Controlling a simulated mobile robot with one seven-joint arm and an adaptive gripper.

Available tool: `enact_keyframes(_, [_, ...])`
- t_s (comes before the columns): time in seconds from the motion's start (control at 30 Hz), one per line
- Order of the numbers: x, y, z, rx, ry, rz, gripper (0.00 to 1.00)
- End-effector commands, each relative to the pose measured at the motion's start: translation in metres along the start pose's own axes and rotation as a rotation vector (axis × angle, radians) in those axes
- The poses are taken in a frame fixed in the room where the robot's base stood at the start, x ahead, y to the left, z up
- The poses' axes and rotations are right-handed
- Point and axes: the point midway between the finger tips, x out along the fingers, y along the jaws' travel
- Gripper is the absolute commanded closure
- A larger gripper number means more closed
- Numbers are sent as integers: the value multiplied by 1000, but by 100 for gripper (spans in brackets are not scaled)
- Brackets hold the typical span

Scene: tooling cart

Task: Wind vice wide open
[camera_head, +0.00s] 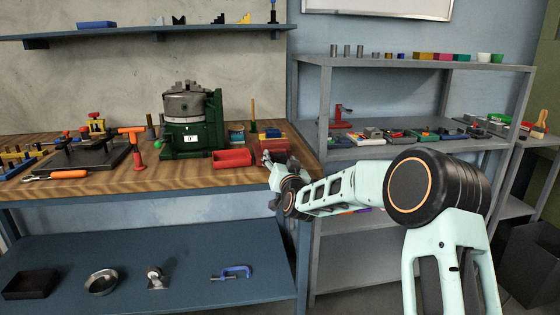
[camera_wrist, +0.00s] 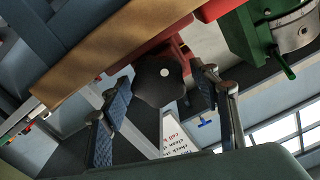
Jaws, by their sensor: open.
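The red vice (camera_head: 268,147) stands at the right end of the wooden bench, partly hidden by my gripper (camera_head: 274,168). In the wrist view, its dark lobed knob (camera_wrist: 152,84) with a pale centre shows in front of the red vice body (camera_wrist: 172,45). My gripper also shows in the wrist view (camera_wrist: 161,76), open, with one blue-padded finger on each side of the knob. I cannot tell whether the fingers touch the knob. The vice jaws and their gap are mostly hidden.
A red bin (camera_head: 232,158) sits just left of the vice. A green machine with a grey round top (camera_head: 185,105) stands farther left. Grey shelves (camera_head: 310,154) with many small parts stand close on the right. The bench's front edge (camera_head: 180,192) lies near my gripper.

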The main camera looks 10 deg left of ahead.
Motion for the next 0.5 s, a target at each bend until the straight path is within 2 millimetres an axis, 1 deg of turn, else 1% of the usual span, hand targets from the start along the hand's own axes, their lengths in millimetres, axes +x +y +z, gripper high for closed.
enact_keyframes(0.17, [0, 0, 0, 0, 0, 0, 44])
enact_keyframes(0.27, [0, 0, 0, 0, 1, 0, 54])
enact_keyframes(0.5, [0, 0, 0, 0, 1, 0, 80])
